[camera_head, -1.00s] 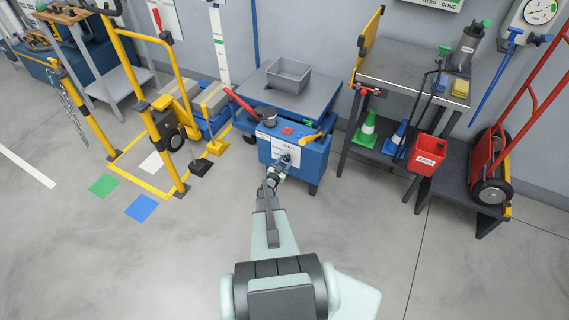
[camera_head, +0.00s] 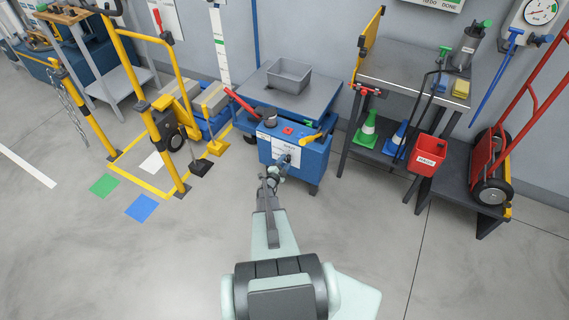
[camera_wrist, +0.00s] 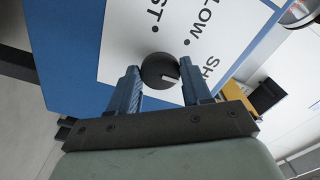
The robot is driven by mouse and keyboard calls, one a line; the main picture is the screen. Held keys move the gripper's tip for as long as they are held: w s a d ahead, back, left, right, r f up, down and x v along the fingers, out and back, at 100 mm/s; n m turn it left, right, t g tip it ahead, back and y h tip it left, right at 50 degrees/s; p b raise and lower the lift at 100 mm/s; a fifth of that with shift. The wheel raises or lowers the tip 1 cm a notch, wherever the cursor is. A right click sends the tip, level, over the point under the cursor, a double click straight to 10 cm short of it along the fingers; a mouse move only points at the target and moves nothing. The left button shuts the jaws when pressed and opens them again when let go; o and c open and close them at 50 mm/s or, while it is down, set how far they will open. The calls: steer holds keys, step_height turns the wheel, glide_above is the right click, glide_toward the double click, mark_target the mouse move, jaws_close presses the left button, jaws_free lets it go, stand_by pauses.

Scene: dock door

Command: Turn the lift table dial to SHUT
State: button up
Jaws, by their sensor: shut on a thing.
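The lift table (camera_head: 303,92) has a blue body with a control panel on its front. The dial (camera_wrist: 159,68) is a round black knob with a white pointer mark, set on a white label plate (camera_wrist: 190,25). Parts of the words for FAST, SLOW and SHUT show on the plate. The pointer mark faces right in the wrist view, toward the side where the SHUT lettering begins. My gripper (camera_wrist: 160,78) has one finger on each side of the dial and is shut on it. The right finger covers part of the plate near SHUT. In the head view my gripper (camera_head: 284,164) is at the panel.
A grey bin (camera_head: 289,75) sits on the lift table top. A red lever (camera_head: 240,101) and a yellow handle (camera_head: 312,138) stick out near the panel. Yellow rails stand left. The front floor is clear.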

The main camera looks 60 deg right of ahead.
steer(key=shift+m, duration=0.3)
stand_by(0.4)
steer(key=o, duration=1)
steer(key=shift+o, duration=0.2)
steer(key=a, duration=1.4)
steer(key=shift+d, duration=0.1)
